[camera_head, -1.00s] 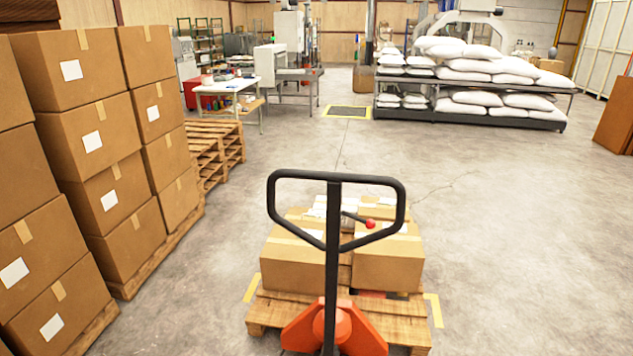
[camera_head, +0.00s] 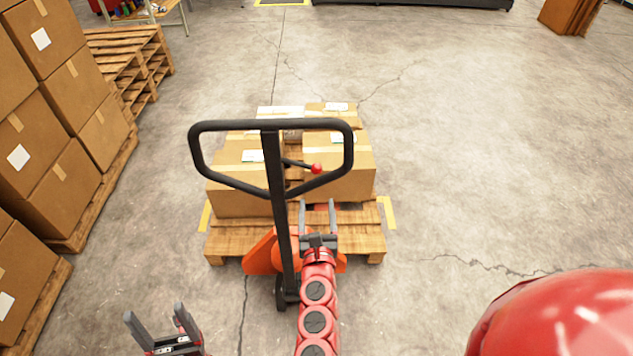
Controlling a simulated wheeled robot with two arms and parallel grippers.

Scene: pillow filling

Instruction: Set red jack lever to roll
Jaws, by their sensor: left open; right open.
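The pallet jack's black handle loop (camera_head: 270,125) stands upright in front of me. Its thin lever with a red knob (camera_head: 317,168) sticks out to the right inside the loop. My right gripper (camera_head: 318,203) is open and empty, below the red knob and the loop, to the right of the handle shaft. My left gripper (camera_head: 155,314) is open and empty at the bottom left, well away from the handle. Neither gripper visibly touches the jack.
The jack's orange base (camera_head: 262,254) is at a wooden pallet (camera_head: 225,240) carrying several cardboard boxes (camera_head: 240,190). Stacked boxes (camera_head: 65,100) and empty pallets (camera_head: 135,55) stand along the left. The floor on the right is open.

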